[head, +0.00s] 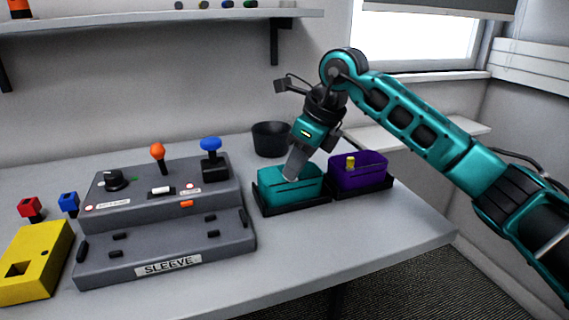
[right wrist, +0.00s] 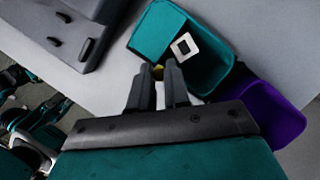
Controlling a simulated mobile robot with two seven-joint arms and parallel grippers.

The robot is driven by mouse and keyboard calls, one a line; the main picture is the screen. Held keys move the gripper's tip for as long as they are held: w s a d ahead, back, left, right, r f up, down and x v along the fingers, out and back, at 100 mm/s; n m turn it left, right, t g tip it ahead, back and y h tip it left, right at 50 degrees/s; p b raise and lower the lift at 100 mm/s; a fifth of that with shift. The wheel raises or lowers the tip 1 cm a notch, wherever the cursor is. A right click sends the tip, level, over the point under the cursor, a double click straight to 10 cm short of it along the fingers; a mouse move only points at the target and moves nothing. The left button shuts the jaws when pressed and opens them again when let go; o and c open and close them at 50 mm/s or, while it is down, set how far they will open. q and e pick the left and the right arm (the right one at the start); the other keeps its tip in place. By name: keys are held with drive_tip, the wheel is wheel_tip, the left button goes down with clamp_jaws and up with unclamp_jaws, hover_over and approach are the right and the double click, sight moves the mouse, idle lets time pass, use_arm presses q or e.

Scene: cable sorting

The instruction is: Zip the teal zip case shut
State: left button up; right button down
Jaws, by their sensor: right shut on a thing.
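The teal zip case (head: 290,190) stands in a black tray on the table in the head view. It also shows in the right wrist view (right wrist: 158,32), partly open, with a white square piece with a dark centre inside. My right gripper (head: 291,177) points down at the case's left side. In the right wrist view its fingers (right wrist: 160,75) are shut on a small yellow zip pull (right wrist: 158,72) at the case's near edge. Most of the pull is hidden by the fingers. My left gripper is not in view.
A purple case (head: 362,173) with a yellow pull stands close on the right. A black round bin (head: 270,139) is behind. A grey control box marked SLEEVE (head: 165,255) and a yellow block (head: 38,262) lie left. The table front is clear.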

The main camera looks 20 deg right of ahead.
drive_tip(key=d, duration=0.5)
drive_tip(key=shift+w+d, duration=0.1)
drive_tip(key=shift+d, duration=0.25)
drive_tip(key=c, duration=1.1)
unclamp_jaws()
drive_tip(key=shift+r, duration=0.15)
wheel_tip(320, 180, up, 12)
drive_tip(key=p, duration=0.3)
hover_over(314, 175)
drive_tip(key=s+d, duration=0.5)
drive_tip(key=shift+w, duration=0.15)
drive_tip(key=shift+f, duration=0.2)
